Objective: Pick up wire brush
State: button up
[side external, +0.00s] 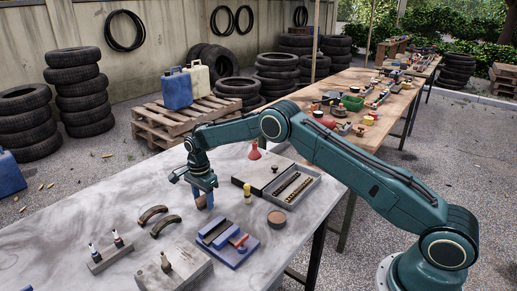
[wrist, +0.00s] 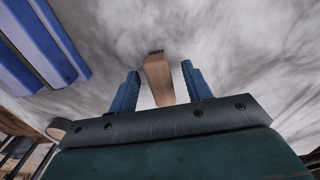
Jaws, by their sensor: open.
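The wire brush (wrist: 158,80) shows in the wrist view as a brown wooden piece with a small dark end at the top. It lies between the two blue fingers of my gripper (wrist: 160,78), with a gap on either side. The fingers are apart and appear not to touch it. In the side view my gripper (side external: 197,190) is low over the grey table, and a brown bit of the brush (side external: 204,201) shows beside its fingers. The rest of the brush is hidden there.
A blue tray with parts (side external: 228,242) lies just in front of my gripper. A yellow-topped bottle (side external: 247,193), a round brown tin (side external: 277,218) and an open grey case (side external: 292,188) stand to the right. Two curved brake shoes (side external: 153,214) lie to the left.

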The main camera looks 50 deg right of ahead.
aim_at(203, 197)
dwell(0.5)
grip_shut()
jog(key=shift+r, duration=0.15)
notch_tip(203, 197, up, 20)
dwell(0.8)
jog(key=shift+f, duration=0.2)
